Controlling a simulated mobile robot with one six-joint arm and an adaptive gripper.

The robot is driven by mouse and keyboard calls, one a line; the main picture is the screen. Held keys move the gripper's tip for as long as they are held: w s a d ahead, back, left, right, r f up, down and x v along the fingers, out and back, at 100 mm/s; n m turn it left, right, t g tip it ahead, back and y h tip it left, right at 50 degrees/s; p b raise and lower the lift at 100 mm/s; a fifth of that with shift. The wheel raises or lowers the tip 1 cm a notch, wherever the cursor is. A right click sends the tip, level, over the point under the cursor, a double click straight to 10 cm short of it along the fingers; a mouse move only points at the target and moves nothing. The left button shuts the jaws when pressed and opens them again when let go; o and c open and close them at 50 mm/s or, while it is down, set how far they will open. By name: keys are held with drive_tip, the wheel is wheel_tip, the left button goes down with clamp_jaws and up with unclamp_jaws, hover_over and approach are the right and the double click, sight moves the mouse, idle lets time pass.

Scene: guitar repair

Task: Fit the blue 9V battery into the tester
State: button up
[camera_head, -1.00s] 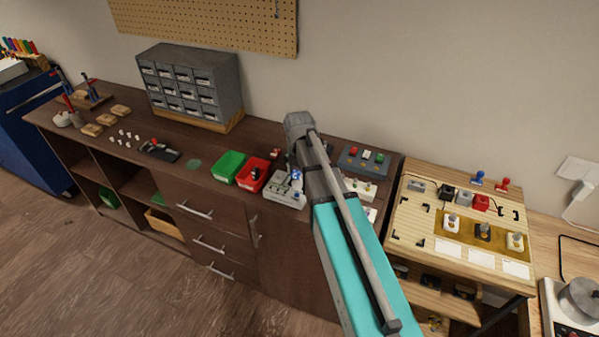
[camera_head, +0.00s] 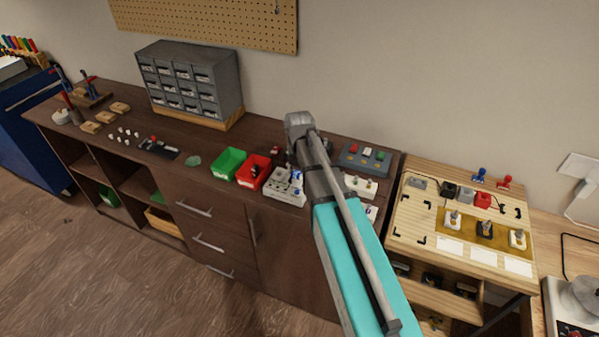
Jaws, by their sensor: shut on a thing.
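The tester (camera_head: 281,196) appears to be the light grey box at the front of the dark bench, right of the red bin. A small blue block (camera_head: 296,174), apparently the 9V battery, shows upright at the top of the box. My gripper (camera_head: 294,164) points down over the box, mostly hidden by my own wrist and arm. It is shut on the blue battery. I cannot tell whether the battery is seated in the tester or just above it. Another small blue part (camera_head: 296,191) shows at the box's right side.
A green bin (camera_head: 229,165) and a red bin (camera_head: 250,178) stand close left of the tester. A dark panel with coloured parts (camera_head: 365,160) lies behind right. A grey drawer cabinet (camera_head: 190,82) stands at the back. A wooden work board (camera_head: 411,232) is at right.

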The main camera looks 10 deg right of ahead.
drive_tip(key=shift+f+b, duration=0.95)
drive_tip(key=shift+f, duration=0.05)
idle(0.5)
drive_tip(key=o, duration=1)
drive_tip(key=shift+r, duration=0.15)
drive_tip(key=shift+r+p, duration=3.45)
drive_tip(key=shift+p, duration=0.1)
